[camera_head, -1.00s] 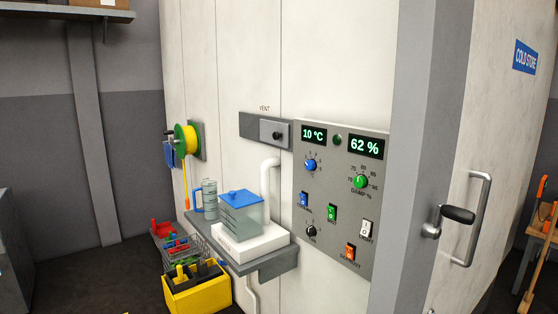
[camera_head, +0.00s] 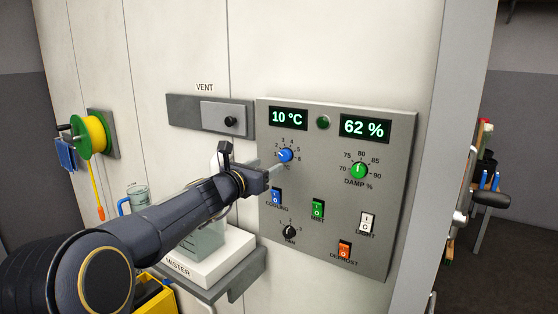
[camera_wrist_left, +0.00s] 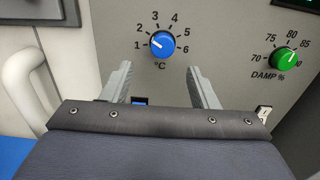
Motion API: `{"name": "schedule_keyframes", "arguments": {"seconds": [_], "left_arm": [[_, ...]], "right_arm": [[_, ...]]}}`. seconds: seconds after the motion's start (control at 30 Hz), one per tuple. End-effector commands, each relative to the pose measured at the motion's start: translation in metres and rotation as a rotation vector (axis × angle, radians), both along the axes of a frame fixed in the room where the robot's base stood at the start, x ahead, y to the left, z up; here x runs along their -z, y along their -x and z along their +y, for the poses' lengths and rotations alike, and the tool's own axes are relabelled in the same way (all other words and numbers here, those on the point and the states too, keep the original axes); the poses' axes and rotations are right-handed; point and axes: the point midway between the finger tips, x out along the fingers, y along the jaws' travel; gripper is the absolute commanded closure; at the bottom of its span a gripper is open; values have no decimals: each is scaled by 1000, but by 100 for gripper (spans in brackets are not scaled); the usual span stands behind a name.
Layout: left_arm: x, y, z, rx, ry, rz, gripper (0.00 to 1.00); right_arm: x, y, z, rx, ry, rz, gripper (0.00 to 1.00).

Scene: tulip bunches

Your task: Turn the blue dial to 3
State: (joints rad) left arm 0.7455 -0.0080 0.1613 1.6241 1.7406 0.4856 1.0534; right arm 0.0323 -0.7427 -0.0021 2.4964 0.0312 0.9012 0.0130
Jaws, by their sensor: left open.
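The blue dial (camera_head: 285,155) is on the grey control panel (camera_head: 400,190), under the 10 °C display. In the left wrist view, the blue dial (camera_wrist_left: 162,48) has numbers 1 to 6 around it, and its white mark points left, near 1. My left gripper (camera_head: 272,170) reaches the panel from the left. In the left wrist view, the left gripper (camera_wrist_left: 160,75) is open, with its two fingers apart just below the dial and nothing between them. The dial is not gripped. My right gripper is not in view.
The green DAMP dial (camera_head: 359,170) is to the right. Below are the blue cooling switch (camera_head: 277,196), green mist switch (camera_head: 318,208), black fan knob (camera_head: 290,231), white light switch (camera_head: 367,223) and orange defrost switch (camera_head: 344,250). The mister (camera_head: 205,250) stands under my arm.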

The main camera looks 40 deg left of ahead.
Motion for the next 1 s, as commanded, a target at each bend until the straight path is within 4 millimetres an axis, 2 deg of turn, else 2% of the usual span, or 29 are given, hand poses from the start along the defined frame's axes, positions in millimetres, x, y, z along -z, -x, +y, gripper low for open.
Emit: {"name": "schedule_keyframes", "arguments": {"seconds": [0.4,0.57,0.83,1.0], "left_arm": [[-1,-61,6,2,3,0,46],[-1,-72,7,2,1,0,46],[0,-73,7,1,0,-1,46],[0,-73,7,1,-1,0,68]], "right_arm": [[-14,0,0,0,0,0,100],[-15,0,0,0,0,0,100],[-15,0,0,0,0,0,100],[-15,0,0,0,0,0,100]]}}
